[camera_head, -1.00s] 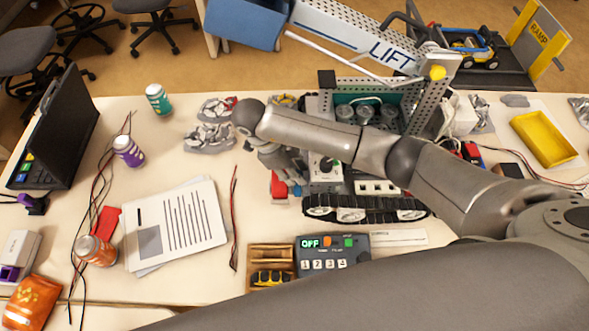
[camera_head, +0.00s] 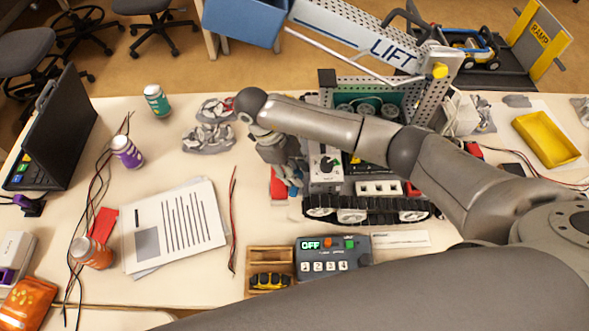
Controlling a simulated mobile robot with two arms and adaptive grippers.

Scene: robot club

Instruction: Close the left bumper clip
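The tracked robot (camera_head: 350,208) stands on the table under the raised LIFT arm (camera_head: 372,42). A red bumper part (camera_head: 278,188) shows at its left end, partly covered by my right gripper. My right gripper (camera_head: 291,183) points down at this left end, close beside or touching the bumper. Its fingers are small and partly hidden by its own wrist, so I cannot tell whether they are open or shut. A bit of blue shows by the fingertips. The left bumper clip cannot be made out clearly. My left gripper is not in view.
A control box (camera_head: 333,254) reading OFF and a wooden tray (camera_head: 256,256) lie in front of the robot. Papers (camera_head: 175,228) and a red-black cable (camera_head: 233,215) lie to the left. Crumpled grey pieces (camera_head: 208,138) lie behind left. A yellow tray (camera_head: 546,139) is at right.

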